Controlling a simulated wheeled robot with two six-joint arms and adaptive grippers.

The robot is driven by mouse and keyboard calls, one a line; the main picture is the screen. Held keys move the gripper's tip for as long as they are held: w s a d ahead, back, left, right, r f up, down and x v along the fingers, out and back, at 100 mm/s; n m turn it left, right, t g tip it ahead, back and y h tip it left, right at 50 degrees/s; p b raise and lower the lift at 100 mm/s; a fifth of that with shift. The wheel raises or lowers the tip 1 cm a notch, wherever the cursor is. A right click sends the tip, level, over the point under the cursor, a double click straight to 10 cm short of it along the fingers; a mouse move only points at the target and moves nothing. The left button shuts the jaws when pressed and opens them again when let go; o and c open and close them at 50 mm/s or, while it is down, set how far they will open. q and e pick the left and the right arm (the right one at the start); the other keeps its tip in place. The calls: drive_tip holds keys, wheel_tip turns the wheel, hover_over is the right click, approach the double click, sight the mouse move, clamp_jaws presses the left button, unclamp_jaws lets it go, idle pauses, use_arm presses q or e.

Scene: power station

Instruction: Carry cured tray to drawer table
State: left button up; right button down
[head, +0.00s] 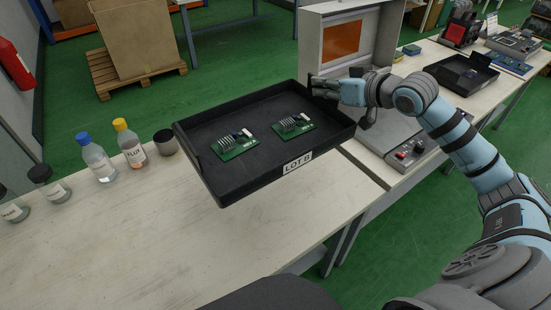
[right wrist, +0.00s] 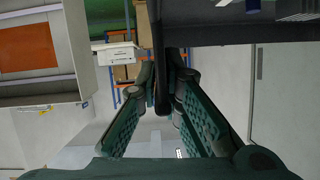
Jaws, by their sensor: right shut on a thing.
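The black tray (head: 240,168) carries a white label reading LOT B on its front wall. Two green circuit boards, one left (head: 234,144) and one right (head: 293,126), lie flat inside it. The tray appears slightly tilted over the far edge of the pale bench (head: 150,235), its right end reaching past the bench; I cannot tell its exact clearance. My right gripper (head: 316,84) is shut on the tray's far right rim. In the right wrist view my fingers (right wrist: 166,75) close around the dark tray wall. My left gripper is out of view.
Bottles, including a blue-capped one (head: 97,157) and a yellow-capped one (head: 129,145), and a dark cup (head: 164,142) stand left of the tray. A grey cabinet machine with an orange window (head: 341,41) stands behind it. The bench's front part is clear.

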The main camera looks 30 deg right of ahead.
wheel_tip(320, 180, down, 20)
drive_tip(key=b, duration=0.6)
drive_tip(key=shift+r, duration=0.1)
drive_tip(key=c, duration=2.2)
unclamp_jaws()
drive_tip(key=o, duration=0.4)
drive_tip(key=shift+o, duration=0.2)
